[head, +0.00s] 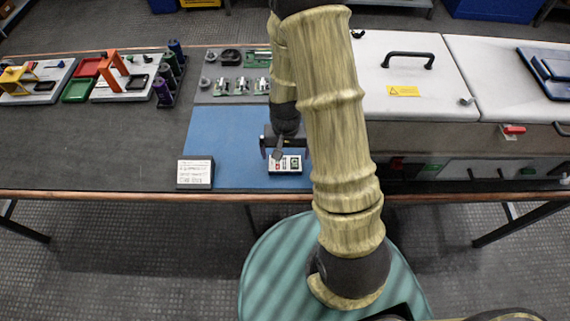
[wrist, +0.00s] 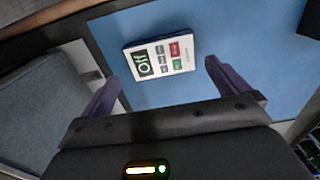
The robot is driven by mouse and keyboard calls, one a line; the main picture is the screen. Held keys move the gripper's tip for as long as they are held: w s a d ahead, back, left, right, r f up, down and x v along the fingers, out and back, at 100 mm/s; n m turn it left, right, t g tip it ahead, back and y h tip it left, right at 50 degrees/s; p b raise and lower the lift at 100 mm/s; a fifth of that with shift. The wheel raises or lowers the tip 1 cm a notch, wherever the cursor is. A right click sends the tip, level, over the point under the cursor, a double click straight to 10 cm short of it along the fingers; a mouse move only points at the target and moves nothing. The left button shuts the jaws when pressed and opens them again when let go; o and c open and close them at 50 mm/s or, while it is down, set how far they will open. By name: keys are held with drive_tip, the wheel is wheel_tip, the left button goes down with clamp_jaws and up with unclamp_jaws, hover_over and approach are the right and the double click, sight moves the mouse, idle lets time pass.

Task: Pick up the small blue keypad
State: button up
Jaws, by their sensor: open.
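A small keypad (head: 285,164) with a white face, a dark display and red and green keys lies on the blue mat (head: 225,135) near the front table edge. In the wrist view the keypad (wrist: 158,54) shows a dark blue side edge, and its display reads "Off". My gripper (head: 285,153) is open above the mat, just behind the keypad in the head view. In the wrist view my gripper (wrist: 161,72) has its fingers apart, with the keypad between and slightly beyond the tips. I see no contact.
A white printed card or box (head: 195,172) stands left of the keypad. A grey tray of parts (head: 232,98) lies behind the mat. A white cabinet with a black handle (head: 408,62) stands at right. The dark table (head: 90,150) is clear at front left.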

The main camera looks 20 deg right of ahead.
sight(285, 163)
drive_tip(key=shift+f, duration=0.1)
drive_tip(key=shift+w+f, duration=0.15)
drive_tip(key=shift+f, duration=2.35)
drive_tip(key=c, duration=0.6)
